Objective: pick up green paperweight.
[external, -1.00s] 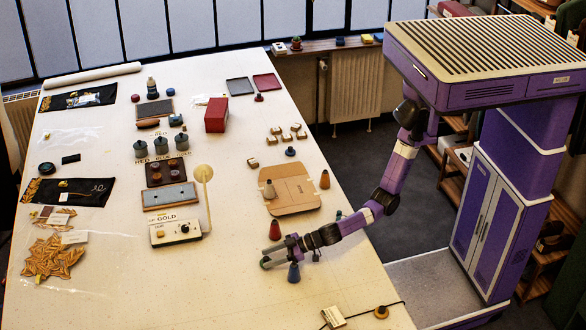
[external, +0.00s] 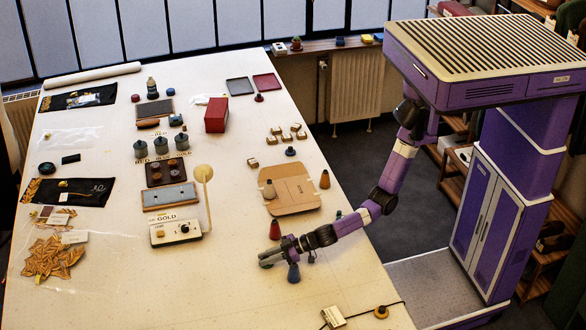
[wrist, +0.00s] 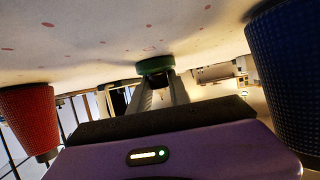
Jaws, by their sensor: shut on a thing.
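The green paperweight (wrist: 155,66) is a small round green piece at the fingertips in the wrist view, against the pale tabletop. My gripper (wrist: 157,80) is shut on it. In the external view my gripper (external: 267,260) is low over the right side of the table, between a red cone (external: 275,230) and a blue cone (external: 293,273). The fingers mostly hide the paperweight there. I cannot tell whether it still touches the table.
The red cone (wrist: 28,118) and blue cone (wrist: 290,80) flank my gripper closely in the wrist view. A cardboard sheet (external: 292,200) with cones lies behind. A gold-labelled box (external: 175,232) with a lamp stands to the left.

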